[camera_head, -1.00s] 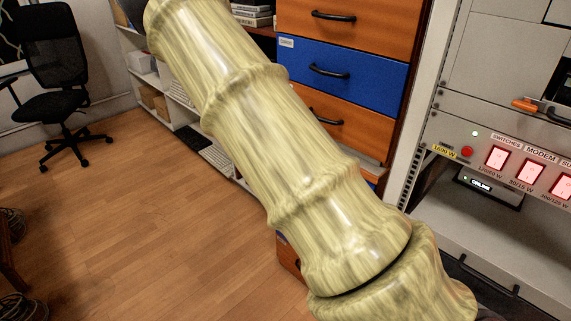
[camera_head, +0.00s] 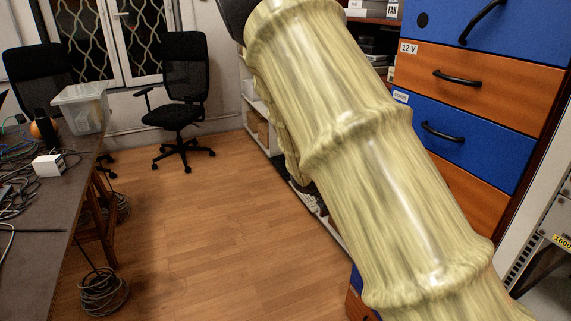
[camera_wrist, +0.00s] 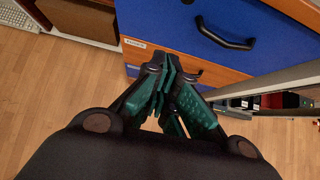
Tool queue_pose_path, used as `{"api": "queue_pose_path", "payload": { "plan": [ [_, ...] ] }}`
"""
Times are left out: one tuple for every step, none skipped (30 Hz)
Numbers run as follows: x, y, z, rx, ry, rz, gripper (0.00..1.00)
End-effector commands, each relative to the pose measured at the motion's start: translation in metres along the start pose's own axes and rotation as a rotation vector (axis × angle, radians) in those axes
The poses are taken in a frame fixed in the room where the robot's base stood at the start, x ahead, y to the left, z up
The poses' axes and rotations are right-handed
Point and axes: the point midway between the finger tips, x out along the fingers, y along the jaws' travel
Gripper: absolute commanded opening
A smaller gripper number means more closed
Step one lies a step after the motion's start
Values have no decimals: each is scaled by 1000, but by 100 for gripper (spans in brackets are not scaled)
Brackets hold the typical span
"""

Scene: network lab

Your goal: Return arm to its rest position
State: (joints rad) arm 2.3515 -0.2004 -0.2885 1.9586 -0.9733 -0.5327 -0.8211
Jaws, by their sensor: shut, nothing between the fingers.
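My arm (camera_head: 350,130) crosses the head view from the top middle to the lower right, large and close to the camera. My gripper is outside the head view. In the wrist view my gripper (camera_wrist: 168,88) has its dark and teal fingers drawn together, with nothing held between them. It is in front of the drawer cabinet, with a blue drawer (camera_wrist: 195,30) just beyond the fingertips. It is unclear whether the fingers touch the cabinet.
The cabinet (camera_head: 480,75) of orange and blue drawers stands close on the right. A table (camera_head: 45,215) with cables and a clear plastic box (camera_head: 82,108) stands at the left. A black office chair (camera_head: 183,90) is at the back. The wooden floor (camera_head: 215,220) between is open.

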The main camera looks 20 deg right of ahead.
Motion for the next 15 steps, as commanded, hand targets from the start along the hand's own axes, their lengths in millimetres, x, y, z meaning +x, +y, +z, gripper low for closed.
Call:
{"api": "queue_pose_path", "payload": {
  "plan": [
    [0, 0, 0, 0, 0, 0, 0],
    [0, 0, -1, 1, 2, -1, 0],
    [1, -2, -3, 4, 8, -2, 0],
    [3, -4, -6, 8, 16, -4, 0],
    [5, -6, -11, 15, 27, -8, 0],
    [8, -11, -20, 26, 48, -13, 0],
    [11, -15, -28, 38, 68, -18, 0],
    [14, -20, -38, 56, 93, -25, 0],
    [20, -29, -54, 79, 130, -36, 0],
    [23, -37, -68, 104, 163, -46, 0],
    [26, -45, -82, 128, 196, -57, 0],
    [31, -57, -101, 168, 241, -75, 0],
    [34, -66, -116, 199, 275, -90, 0],
    [36, -75, -131, 232, 309, -104, 0],
    [39, -89, -150, 277, 352, -127, 0]
  ]
}}
